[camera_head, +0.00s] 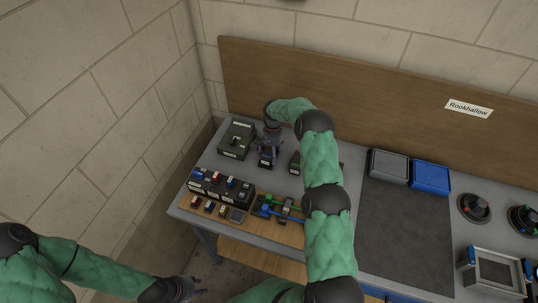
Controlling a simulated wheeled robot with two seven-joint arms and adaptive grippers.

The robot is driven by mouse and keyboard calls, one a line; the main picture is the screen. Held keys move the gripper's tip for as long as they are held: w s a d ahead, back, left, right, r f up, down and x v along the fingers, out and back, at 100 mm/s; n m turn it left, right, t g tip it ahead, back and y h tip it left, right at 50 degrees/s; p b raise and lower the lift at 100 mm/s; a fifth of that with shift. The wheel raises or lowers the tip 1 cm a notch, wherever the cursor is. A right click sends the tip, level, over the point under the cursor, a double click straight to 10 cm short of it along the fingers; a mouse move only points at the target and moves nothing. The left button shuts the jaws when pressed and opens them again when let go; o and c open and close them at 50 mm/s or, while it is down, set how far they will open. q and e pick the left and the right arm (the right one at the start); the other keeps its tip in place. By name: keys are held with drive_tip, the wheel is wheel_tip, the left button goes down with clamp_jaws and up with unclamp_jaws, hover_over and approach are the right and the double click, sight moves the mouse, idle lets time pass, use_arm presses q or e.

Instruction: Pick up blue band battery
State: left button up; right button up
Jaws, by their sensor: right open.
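A small dark block with a pale label and a hint of blue, which looks like the blue band battery (265,161), stands on the grey bench. My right gripper (268,151) points down right over it and is open, with its fingers at the block's upper part. Whether they touch it cannot be told. A similar dark block with a green band (295,163) stands just to the right, partly beside my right arm. My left gripper (190,290) is low at the left, away from the bench; its jaws are too small to read.
A dark green box (237,139) stands left of my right gripper. A black rack with red and blue parts (220,187) and a wooden board of small parts (238,216) lie in front. Grey (389,165) and blue (430,177) trays stand right, beyond a bare dark mat (405,228).

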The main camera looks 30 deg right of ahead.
drive_tip(key=shift+r, duration=0.1)
drive_tip(key=c, duration=1.8)
